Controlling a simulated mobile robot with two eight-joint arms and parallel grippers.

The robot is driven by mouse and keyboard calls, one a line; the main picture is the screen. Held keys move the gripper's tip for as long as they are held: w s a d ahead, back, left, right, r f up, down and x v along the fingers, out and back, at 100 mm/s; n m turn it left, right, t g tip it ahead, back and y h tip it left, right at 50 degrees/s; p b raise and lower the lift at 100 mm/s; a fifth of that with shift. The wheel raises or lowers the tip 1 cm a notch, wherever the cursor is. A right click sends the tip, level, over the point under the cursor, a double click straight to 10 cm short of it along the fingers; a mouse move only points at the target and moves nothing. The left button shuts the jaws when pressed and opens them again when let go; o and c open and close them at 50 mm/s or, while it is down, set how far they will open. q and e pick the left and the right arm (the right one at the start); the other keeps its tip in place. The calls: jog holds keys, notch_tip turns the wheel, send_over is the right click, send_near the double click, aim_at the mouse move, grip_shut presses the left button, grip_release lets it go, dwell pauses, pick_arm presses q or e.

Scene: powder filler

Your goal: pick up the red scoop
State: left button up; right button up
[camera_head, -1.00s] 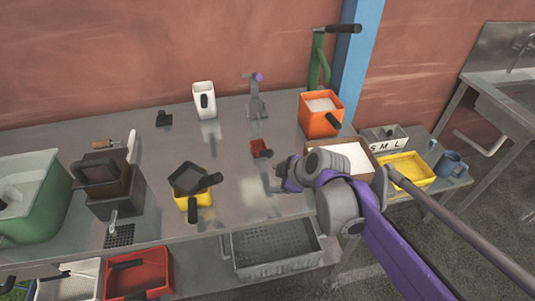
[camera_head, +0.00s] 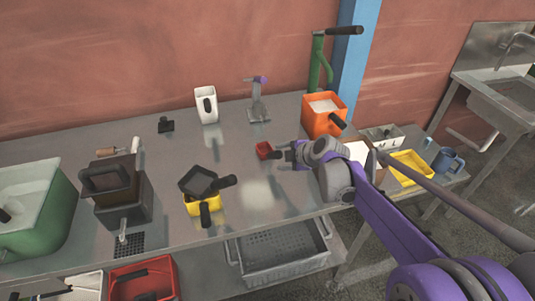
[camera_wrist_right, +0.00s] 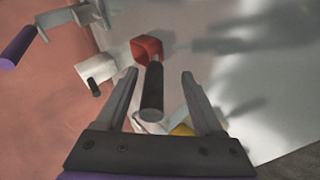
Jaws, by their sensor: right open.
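The red scoop (camera_head: 264,150) lies on the metal table near its middle. In the right wrist view its red cup (camera_wrist_right: 147,47) is at the upper middle and its dark handle (camera_wrist_right: 152,88) points toward my gripper. My right gripper (camera_head: 284,153) is just to the right of the scoop in the head view. In the wrist view the right gripper (camera_wrist_right: 158,80) is open, with the handle's end showing between its two fingers. I cannot tell whether either finger touches it. My left gripper is not in view.
An orange container (camera_head: 322,117) stands behind my right arm. A white jug (camera_head: 206,104) and a grey stand with a purple knob (camera_head: 257,100) are at the back.

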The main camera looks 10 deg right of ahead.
jog(key=w, duration=0.1)
jog(key=w+a+f, duration=0.2)
jog(key=shift+w, duration=0.2)
jog(key=shift+w+a+f, duration=0.2)
jog(key=shift+w+f, duration=0.2)
jog(key=shift+s, duration=0.1)
grip_shut()
